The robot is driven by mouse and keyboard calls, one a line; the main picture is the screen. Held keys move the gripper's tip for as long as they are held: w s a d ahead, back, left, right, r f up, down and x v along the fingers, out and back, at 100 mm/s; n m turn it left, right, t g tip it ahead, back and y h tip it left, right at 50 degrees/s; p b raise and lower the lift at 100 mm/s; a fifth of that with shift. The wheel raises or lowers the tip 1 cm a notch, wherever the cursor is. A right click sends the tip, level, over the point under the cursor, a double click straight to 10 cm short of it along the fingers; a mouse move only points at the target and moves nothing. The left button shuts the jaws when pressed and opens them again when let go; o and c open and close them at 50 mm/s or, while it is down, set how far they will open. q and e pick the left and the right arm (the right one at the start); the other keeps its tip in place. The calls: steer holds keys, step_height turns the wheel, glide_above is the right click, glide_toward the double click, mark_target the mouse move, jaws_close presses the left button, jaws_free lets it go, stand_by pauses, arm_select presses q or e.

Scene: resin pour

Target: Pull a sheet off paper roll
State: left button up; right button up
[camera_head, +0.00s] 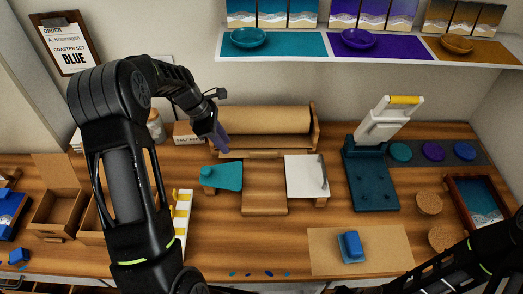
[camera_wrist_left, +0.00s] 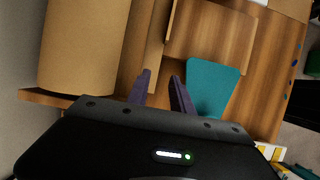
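The brown paper roll (camera_head: 265,120) lies on its side in a wooden holder (camera_head: 315,126) at the back of the counter. In the left wrist view the roll (camera_wrist_left: 85,45) fills the upper left, beside a wooden strip (camera_wrist_left: 155,70) along its front. My left gripper (camera_head: 219,139) is at the roll's left front end, its purple fingers pointing down.
A teal sheet (camera_head: 222,177), a wooden board (camera_head: 264,192) and a white panel (camera_head: 306,174) stand in front of the roll. A dark teal press (camera_head: 372,180) stands right. A kraft sheet (camera_head: 330,262) carries a blue block (camera_head: 351,247). A jar (camera_head: 156,126) stands left.

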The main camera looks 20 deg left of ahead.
arm_select(q)
glide_above(263, 153)
steer(key=s+a, duration=0.1)
steer(key=a, duration=0.2)
steer(key=shift+d, duration=0.25)
steer(key=b+x, duration=0.3)
steer(key=x, duration=0.1)
steer(key=shift+d+f, duration=0.1)
steer(key=shift+f, duration=0.1)
steer(key=shift+w+d+f+b, duration=0.15)
steer(key=shift+d+f+b, duration=0.1)
steer(key=shift+f+b, duration=0.1)
steer(key=shift+c, duration=0.4)
jaws_close()
